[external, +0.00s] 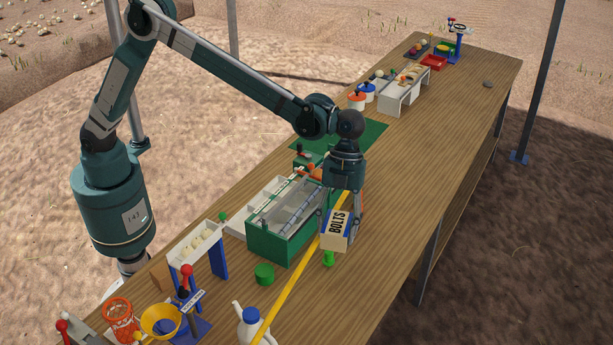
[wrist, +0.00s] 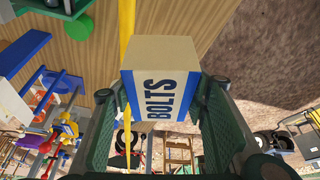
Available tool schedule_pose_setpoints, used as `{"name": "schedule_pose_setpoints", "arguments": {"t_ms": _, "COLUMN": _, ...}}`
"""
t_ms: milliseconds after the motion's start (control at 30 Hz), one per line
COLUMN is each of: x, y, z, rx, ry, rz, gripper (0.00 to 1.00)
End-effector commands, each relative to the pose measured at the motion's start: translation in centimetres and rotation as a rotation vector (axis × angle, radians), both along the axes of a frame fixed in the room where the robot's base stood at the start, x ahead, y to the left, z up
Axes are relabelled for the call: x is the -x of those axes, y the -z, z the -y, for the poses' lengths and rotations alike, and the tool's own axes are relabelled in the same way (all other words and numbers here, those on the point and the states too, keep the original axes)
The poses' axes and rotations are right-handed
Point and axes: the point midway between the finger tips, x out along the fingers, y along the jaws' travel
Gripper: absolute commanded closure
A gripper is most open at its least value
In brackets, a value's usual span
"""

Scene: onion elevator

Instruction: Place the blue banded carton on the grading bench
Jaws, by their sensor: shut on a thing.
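The blue banded carton (external: 337,230) is a tan box with a white face lettered "BOLTS" and blue bands. My gripper (external: 341,212) is shut on it, with one finger on each side. In the wrist view the carton (wrist: 160,80) sits between the two fingers of my gripper (wrist: 155,115), its lettering turned sideways. I cannot tell exactly how high it is above the wooden tabletop (external: 400,200). No bench in view is labelled as the grading bench; a white bench-like stand (external: 407,92) is farther back on the table.
A green box with a tray (external: 275,235) stands just left of the carton. A small green object (external: 328,259) shows below it. A yellow stripe (external: 290,295) runs along the tabletop. Orange and blue lidded pots (external: 357,99) stand beside the white stand. The tabletop's right side is mostly clear.

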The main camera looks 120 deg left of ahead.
Motion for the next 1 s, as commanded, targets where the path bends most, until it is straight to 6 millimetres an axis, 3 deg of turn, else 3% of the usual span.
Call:
{"name": "schedule_pose_setpoints", "arguments": {"t_ms": 100, "x": 0.5, "y": 0.0, "z": -4.4, "rx": -0.002, "ry": -0.071, "rz": -0.001, "gripper": 0.72}}
{"name": "schedule_pose_setpoints", "arguments": {"t_ms": 467, "x": 2.7, "y": 0.0, "z": -16.6, "rx": -0.006, "ry": -0.282, "rz": -0.003, "gripper": 0.72}}
{"name": "schedule_pose_setpoints", "arguments": {"t_ms": 1000, "x": 8.9, "y": 0.0, "z": -34.0, "rx": -0.008, "ry": -0.595, "rz": -0.004, "gripper": 0.72}}
